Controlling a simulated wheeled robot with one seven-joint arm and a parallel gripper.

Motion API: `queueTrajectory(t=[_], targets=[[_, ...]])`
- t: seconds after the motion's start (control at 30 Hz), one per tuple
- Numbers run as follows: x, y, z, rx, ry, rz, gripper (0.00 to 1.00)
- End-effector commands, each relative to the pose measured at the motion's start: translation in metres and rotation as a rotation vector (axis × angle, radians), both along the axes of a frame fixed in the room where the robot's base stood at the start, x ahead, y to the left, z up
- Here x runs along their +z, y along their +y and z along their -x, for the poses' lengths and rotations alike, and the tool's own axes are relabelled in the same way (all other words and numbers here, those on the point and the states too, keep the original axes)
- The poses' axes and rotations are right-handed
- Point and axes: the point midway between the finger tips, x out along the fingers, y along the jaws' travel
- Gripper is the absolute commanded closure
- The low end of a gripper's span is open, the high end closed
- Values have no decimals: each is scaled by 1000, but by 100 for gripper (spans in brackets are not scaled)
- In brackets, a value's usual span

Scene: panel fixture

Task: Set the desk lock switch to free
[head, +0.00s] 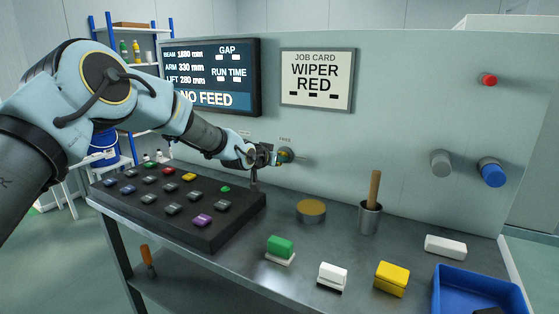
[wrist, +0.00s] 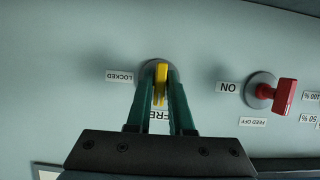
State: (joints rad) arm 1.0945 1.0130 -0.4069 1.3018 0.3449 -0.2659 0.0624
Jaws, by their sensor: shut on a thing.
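The desk lock switch is a grey disc with a yellow handle (wrist: 161,80) on the upright panel, at the upper middle of the wrist view. A LOCKED label (wrist: 120,76) is left of the disc. A label reading "FRE" (wrist: 159,119), partly hidden, shows between my fingers below it. The handle runs from the disc towards that label in the picture; its exact angle is hard to tell. My gripper (wrist: 160,98) has its green fingers on either side of the handle and is shut on it. In the head view the gripper (head: 277,157) reaches the switch on the panel.
A red switch (wrist: 275,93) with ON and FEED OFF labels is to the right in the wrist view. The button console (head: 180,205) lies below my arm. A cup with a stick (head: 370,217), a round tin (head: 311,211) and several blocks stand on the desk.

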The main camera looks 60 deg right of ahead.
Motion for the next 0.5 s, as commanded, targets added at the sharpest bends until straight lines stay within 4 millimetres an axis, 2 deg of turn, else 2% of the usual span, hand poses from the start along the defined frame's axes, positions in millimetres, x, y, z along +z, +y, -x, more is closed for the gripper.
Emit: queueTrajectory(t=[0.17,0.2,0.4,0.5], targets=[[-2,1,0,0,1,-4,100],[-2,1,0,0,0,-4,79],[-2,0,0,0,0,-3,57],[-1,0,0,0,0,-2,55]])
